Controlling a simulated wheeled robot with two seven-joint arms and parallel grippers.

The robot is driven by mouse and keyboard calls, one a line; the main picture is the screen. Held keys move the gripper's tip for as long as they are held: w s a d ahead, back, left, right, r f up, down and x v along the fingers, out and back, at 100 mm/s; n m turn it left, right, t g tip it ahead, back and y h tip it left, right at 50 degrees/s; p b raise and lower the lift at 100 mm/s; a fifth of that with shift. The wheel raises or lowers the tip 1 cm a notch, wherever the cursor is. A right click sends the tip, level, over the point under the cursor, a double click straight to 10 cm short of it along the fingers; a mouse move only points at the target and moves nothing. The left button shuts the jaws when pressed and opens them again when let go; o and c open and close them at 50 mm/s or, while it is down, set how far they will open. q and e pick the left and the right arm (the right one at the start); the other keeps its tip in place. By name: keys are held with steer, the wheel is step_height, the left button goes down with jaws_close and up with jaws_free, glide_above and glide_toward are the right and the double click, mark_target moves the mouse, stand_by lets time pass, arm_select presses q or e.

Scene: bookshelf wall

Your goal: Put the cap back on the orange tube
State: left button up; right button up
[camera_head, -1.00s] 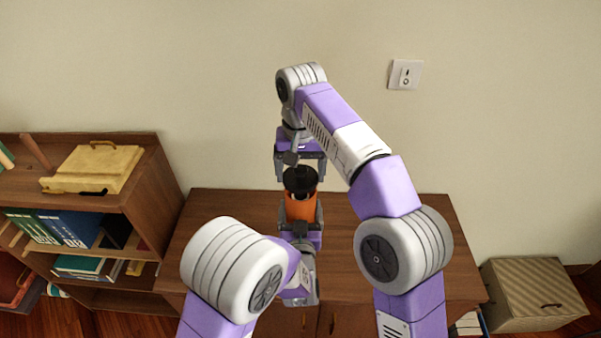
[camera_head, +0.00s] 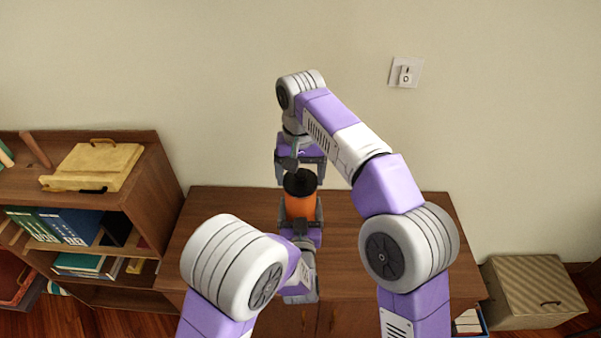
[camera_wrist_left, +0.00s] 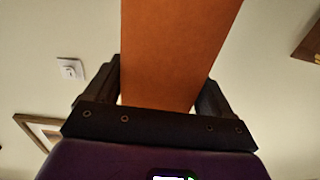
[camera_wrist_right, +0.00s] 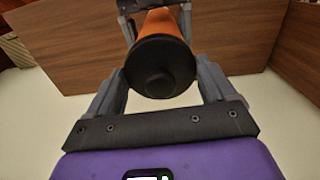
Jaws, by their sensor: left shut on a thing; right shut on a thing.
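The orange tube (camera_head: 300,208) stands upright above the brown cabinet top in the head view. My left gripper (camera_head: 301,216) is shut on it from the near side; the tube (camera_wrist_left: 175,55) fills the middle of the left wrist view. The black cap (camera_head: 300,184) is right at the tube's upper end. My right gripper (camera_head: 300,172) is shut on the cap from above and behind. In the right wrist view the cap (camera_wrist_right: 160,72) lines up with the tube (camera_wrist_right: 161,23). Whether it is fully seated I cannot tell.
The brown cabinet (camera_head: 370,272) is below, with clear top space on both sides. A bookshelf (camera_head: 160,210) with a yellow case (camera_head: 97,168) stands left. A striped box (camera_head: 530,290) is at right. A wall switch (camera_head: 406,73) is behind.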

steer(key=shift+f, duration=0.5)
steer(key=o, duration=0.8)
steer(key=shift+o, duration=0.2)
steer(key=shift+r, duration=3.7)
